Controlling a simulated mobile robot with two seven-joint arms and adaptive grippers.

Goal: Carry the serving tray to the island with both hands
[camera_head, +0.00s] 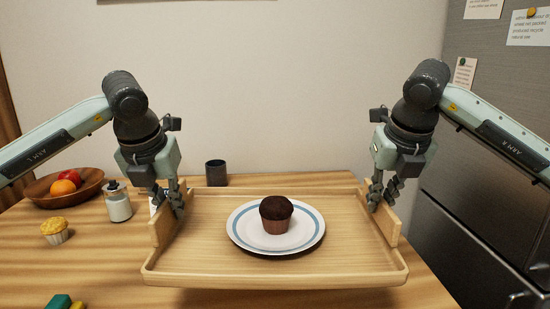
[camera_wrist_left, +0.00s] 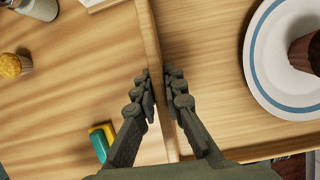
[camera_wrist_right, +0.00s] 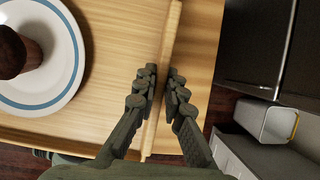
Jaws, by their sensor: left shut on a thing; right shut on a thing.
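The wooden serving tray (camera_head: 350,268) is in front of me in the head view, with a raised wall at its left and right ends. My left gripper (camera_head: 172,203) is shut on the left end wall; the left wrist view shows its fingers (camera_wrist_left: 161,95) on both sides of that wall. My right gripper (camera_head: 383,198) is shut on the right end wall, with its fingers (camera_wrist_right: 160,92) on both sides of it in the right wrist view. A white plate with a blue ring (camera_head: 245,232) lies on the tray, and a dark chocolate muffin (camera_head: 276,214) stands upright on it.
The wooden table (camera_head: 90,265) extends beneath and left of the tray. A grey fridge (camera_head: 480,130) stands right.

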